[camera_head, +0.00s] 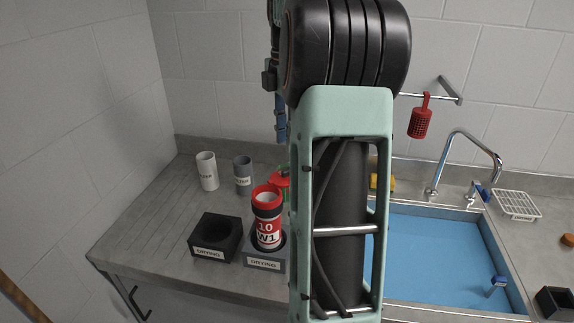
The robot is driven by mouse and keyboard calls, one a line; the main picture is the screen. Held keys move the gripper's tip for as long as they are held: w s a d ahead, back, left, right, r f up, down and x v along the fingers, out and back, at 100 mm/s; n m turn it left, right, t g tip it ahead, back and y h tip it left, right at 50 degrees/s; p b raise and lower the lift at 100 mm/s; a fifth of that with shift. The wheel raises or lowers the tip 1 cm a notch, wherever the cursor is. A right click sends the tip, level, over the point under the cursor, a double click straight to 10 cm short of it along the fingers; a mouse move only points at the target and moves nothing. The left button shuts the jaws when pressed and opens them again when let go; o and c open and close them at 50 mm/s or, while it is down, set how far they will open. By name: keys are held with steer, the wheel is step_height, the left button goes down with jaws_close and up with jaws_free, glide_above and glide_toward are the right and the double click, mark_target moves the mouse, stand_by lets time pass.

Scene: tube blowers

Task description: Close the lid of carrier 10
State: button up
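Carrier 10 (268,229) is an upright cylinder with a red band and label reading "10 W1" and a red rim. It stands in a dark square holder labelled DRYING (264,263). A red piece with some green (282,183) shows just behind its top right, partly hidden by my arm. I cannot tell whether that piece is the lid or how far the lid is open. My arm fills the middle of the view, and my gripper does not show.
An empty dark DRYING holder (215,237) stands left of the carrier. A white cup (207,171) and a grey cup (243,175) stand behind. A blue-bottomed sink (430,252), tap (465,148) and wire rack (516,205) are right.

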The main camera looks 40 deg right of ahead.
mark_target(282, 176)
step_height(282, 176, down, 9)
steer(key=shift+r, duration=0.2)
jaws_close()
